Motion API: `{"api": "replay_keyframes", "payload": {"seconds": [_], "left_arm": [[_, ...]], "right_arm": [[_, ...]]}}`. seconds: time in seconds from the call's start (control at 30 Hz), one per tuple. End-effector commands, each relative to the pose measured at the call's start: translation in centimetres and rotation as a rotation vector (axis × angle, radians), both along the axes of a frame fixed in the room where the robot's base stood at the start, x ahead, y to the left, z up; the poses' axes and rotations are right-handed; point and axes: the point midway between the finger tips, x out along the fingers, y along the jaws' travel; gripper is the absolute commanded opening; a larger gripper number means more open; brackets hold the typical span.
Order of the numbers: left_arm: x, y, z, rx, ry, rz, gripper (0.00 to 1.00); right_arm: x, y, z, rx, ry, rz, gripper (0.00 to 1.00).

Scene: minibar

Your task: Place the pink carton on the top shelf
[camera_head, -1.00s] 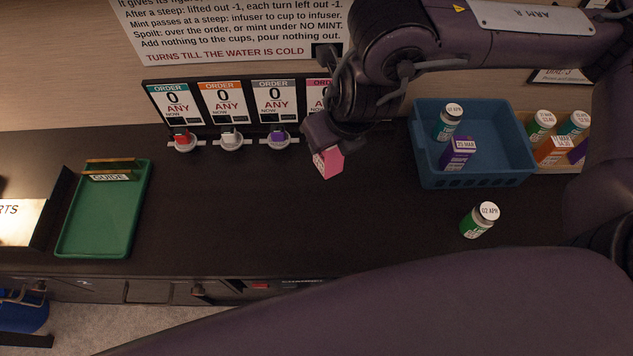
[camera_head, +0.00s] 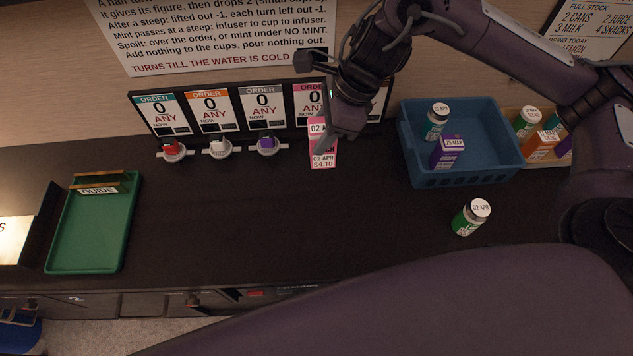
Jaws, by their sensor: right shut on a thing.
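The pink carton (camera_head: 323,158) is held by my right gripper (camera_head: 330,122) in front of the order cards, above the dark counter. Its labels read "02 APR" and "$4.10". My right gripper is shut on the carton, and a finger covers part of it. The carton looks close to upright. My left gripper does not show. The top shelf cannot be made out in this view.
A blue basket (camera_head: 472,178) holds a jar (camera_head: 436,122) and a purple carton (camera_head: 447,152). A green jar (camera_head: 470,217) stands in front of it. A green tray (camera_head: 92,235) lies at left. Several order cards (camera_head: 262,107) stand behind small cups. The middle counter is clear.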

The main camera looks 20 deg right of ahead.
Motion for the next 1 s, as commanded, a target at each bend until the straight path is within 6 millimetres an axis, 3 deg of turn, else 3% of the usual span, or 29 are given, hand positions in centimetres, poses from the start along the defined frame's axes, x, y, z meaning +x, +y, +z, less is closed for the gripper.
{"api": "replay_keyframes", "payload": {"seconds": [0.03,0.4,1.0], "left_arm": [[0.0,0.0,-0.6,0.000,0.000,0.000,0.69],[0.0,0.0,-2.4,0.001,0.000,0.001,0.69],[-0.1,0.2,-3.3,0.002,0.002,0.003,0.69]], "right_arm": [[-0.2,0.1,-1.7,0.003,0.008,-0.001,0.08],[-0.1,0.1,-10.1,0.004,0.007,-0.004,0.08],[0.0,0.0,-16.6,0.001,0.000,-0.004,0.08]]}}
